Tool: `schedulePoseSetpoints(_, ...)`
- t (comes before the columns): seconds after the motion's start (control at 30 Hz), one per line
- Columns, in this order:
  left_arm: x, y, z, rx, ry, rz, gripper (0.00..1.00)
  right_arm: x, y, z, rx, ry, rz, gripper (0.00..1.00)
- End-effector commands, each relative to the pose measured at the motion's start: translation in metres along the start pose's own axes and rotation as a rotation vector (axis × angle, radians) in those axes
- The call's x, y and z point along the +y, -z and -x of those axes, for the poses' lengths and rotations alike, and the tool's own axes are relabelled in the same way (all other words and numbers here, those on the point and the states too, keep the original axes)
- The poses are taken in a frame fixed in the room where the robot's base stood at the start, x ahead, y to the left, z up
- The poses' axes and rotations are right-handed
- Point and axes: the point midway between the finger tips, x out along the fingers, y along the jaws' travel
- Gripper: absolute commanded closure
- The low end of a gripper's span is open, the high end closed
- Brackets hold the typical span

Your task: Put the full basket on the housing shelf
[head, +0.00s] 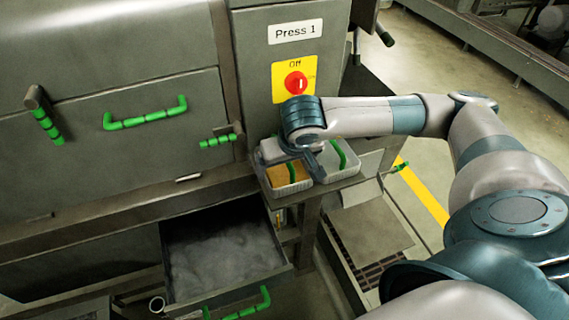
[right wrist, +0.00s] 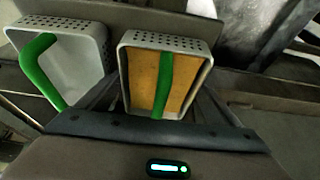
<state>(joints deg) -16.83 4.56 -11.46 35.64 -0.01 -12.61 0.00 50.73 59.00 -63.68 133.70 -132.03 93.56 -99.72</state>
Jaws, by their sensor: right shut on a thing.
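The full basket (head: 273,188) is a light perforated tub with orange-yellow contents and a green handle. It is at the small housing shelf (head: 345,182) under the Press 1 switch. I cannot tell whether its base touches the shelf. My right gripper (head: 293,160) is over it and shut on it, partly hiding it. In the right wrist view the full basket (right wrist: 140,85) shows between the fingers, with its handle running down the middle. An empty grey basket (head: 350,170) with a green handle stands close on its right. It shows at left in the right wrist view (right wrist: 90,45). My left gripper is out of view.
A red stop knob (head: 296,83) on a yellow plate is just above the gripper. The press wall (head: 140,90) with green handles is at left. An open drawer (head: 225,265) of grey material juts out below. Floor shows at right.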

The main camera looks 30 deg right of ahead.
Motion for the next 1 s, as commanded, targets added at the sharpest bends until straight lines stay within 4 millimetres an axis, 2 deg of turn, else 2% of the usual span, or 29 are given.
schedulePoseSetpoints(0.17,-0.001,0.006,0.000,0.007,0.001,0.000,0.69,0.000,0.000,0.001,0.001,0.000,0.000,0.41)
schedulePoseSetpoints(0.43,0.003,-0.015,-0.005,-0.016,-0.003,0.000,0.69,0.000,-0.001,-0.003,0.002,0.000,-0.001,0.41)
schedulePoseSetpoints(0.47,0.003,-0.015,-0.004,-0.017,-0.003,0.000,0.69,0.000,-0.001,-0.003,0.001,0.000,-0.001,0.12)
schedulePoseSetpoints(0.5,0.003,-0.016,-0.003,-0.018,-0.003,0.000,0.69,0.000,-0.001,-0.002,0.001,-0.001,-0.001,0.06)
schedulePoseSetpoints(1.0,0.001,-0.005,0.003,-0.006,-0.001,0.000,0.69,0.000,0.001,0.002,0.000,-0.001,-0.001,0.06)
